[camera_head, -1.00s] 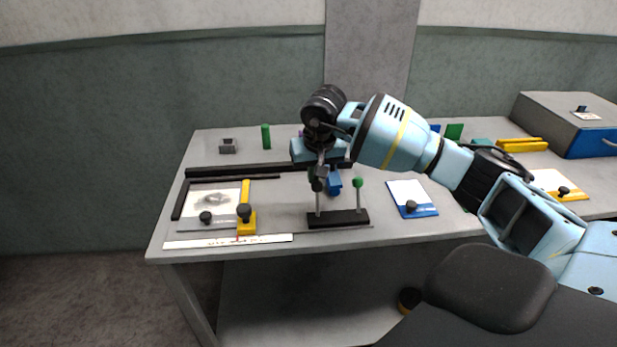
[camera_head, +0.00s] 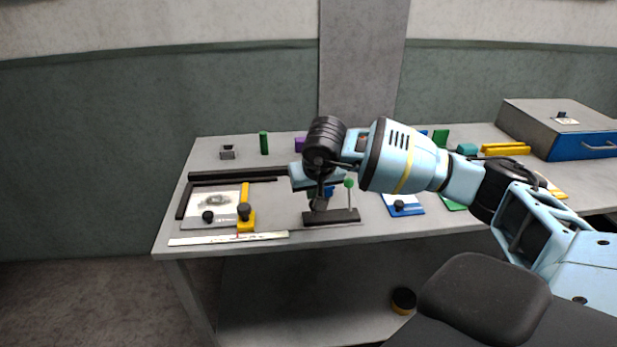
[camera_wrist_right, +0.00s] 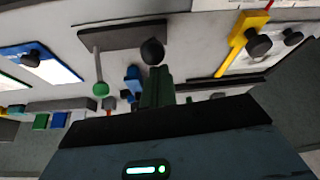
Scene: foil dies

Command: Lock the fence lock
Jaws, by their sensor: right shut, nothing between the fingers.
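A yellow bar with a dark round knob (camera_head: 245,212) stands at the right side of a framed grey plate on the table. It also shows at the upper right in the wrist view (camera_wrist_right: 240,38). A second dark knob (camera_head: 208,216) sits on the grey plate, left of the yellow bar. No part is marked as the lock. My right gripper (camera_head: 319,203) is shut and empty, pointing down by the left end of a black rack (camera_head: 345,217), right of the yellow bar. In the wrist view its fingers (camera_wrist_right: 157,78) end near a dark ball; contact cannot be told.
A green-knobbed pin (camera_head: 349,184) stands on the rack, close to my gripper. A white ruler strip (camera_head: 225,239) lies along the front edge. A blue-edged card (camera_head: 403,204) with a knob lies to the right. A grey box (camera_head: 560,125) stands at the back right.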

